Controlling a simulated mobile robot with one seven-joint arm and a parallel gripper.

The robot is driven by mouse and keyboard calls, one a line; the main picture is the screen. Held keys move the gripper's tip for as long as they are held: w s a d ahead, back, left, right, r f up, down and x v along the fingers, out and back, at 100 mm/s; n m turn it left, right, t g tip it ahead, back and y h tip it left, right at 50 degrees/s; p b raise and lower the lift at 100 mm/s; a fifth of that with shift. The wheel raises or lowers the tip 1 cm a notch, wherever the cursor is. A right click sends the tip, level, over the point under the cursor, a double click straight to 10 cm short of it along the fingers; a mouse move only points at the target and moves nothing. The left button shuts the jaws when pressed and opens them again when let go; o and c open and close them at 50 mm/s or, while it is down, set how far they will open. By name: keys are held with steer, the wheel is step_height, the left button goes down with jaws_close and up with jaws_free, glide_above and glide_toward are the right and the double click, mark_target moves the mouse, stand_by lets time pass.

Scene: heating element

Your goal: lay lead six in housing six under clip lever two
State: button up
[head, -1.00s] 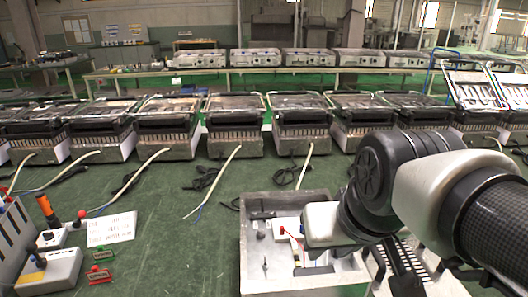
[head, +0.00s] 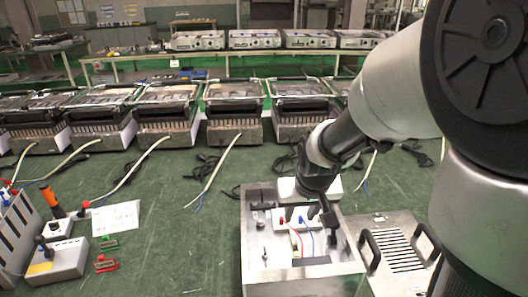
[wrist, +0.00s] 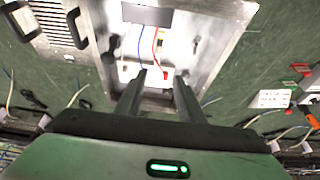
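An open metal housing (head: 254,262) stands on the green bench. Inside is a white block (head: 276,214) with a red lead (head: 297,240) and a blue lead (head: 306,231) running from it toward the near wall. I cannot read which lead or lever carries which number. My gripper (head: 314,214) points down over the block's right part. In the wrist view the red lead (wrist: 154,46) and blue lead (wrist: 140,48) run away from the block, close beyond my fingertips (wrist: 158,78). The fingers are apart with no lead visibly held between them. Contact with the block cannot be told.
A metal plate with slots and black handles (head: 400,246) lies right of the housing. A grey control box with a joystick (head: 58,262), small red and green parts and a white paper sheet (head: 114,222) lie at the left. A row of heaters (head: 235,112) stands behind.

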steer(key=b, duration=0.3)
glide_toward(293, 236)
steer(key=shift+a+x, duration=0.25)
steer(key=shift+x, duration=0.85)
steer(key=shift+d+b+x, duration=0.15)
steer(key=shift+b+x, duration=0.2)
steer(key=shift+x, duration=1.1)
steer(key=shift+d+b+x, duration=0.15)
steer(key=shift+b+x, duration=0.15)
steer(key=shift+x, duration=1.1)
steer(key=shift+w+r, duration=0.1)
steer(key=shift+c, duration=0.4)
jaws_close()
